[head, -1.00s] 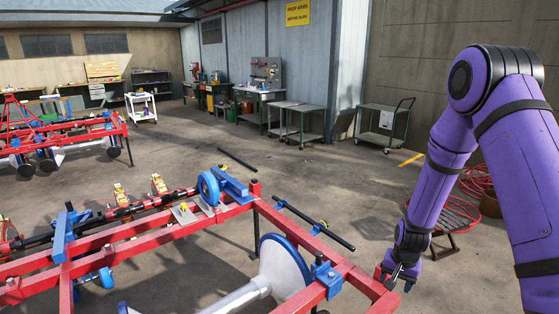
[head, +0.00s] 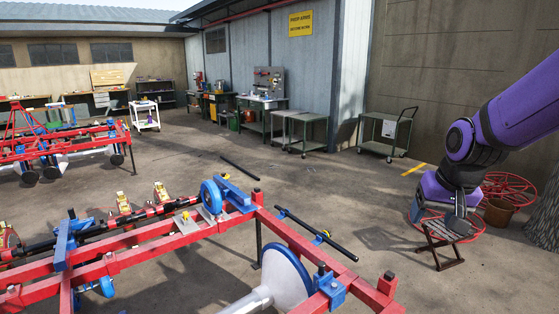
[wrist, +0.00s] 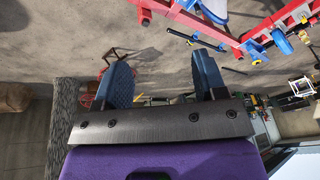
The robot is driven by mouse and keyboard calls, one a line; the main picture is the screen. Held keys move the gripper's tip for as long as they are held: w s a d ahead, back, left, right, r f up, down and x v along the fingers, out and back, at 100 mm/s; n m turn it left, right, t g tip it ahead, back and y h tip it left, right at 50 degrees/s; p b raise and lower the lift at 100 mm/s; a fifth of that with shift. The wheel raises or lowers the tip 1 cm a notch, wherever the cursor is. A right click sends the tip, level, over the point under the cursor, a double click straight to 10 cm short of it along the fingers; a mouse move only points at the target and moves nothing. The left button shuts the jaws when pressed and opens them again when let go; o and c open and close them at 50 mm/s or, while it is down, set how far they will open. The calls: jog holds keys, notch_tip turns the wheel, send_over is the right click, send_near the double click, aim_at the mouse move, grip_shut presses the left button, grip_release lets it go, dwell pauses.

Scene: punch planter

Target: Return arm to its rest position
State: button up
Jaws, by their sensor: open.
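My purple arm (head: 520,105) reaches in from the right edge of the head view, its lower part over the far right floor. My gripper (wrist: 165,78) shows in the wrist view with its two blue-grey fingers wide apart and nothing between them. In the head view its fingers are hard to make out. The red planter frame (head: 285,235) fills the lower left and middle of the head view, with a blue-and-white disc (head: 287,275) under it. The arm is apart from the frame, to its right.
A small dark stool (head: 447,240), red wire reels (head: 508,187) and a brown bucket (head: 498,212) are close to my arm. A green cart (head: 388,132) stands by the wall. Open concrete floor lies between the planter and the carts. Another red implement (head: 65,148) stands at left.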

jog(key=s+r+n+t, duration=0.1)
jog(key=s+r, duration=0.4)
jog(key=s, duration=0.4)
jog(key=s+r+n, duration=0.1)
jog(key=s+r, duration=0.4)
jog(key=s, duration=0.4)
jog(key=shift+s+a+r+t, duration=0.15)
jog(key=shift+s+a+t, duration=0.2)
jog(key=shift+t, duration=0.05)
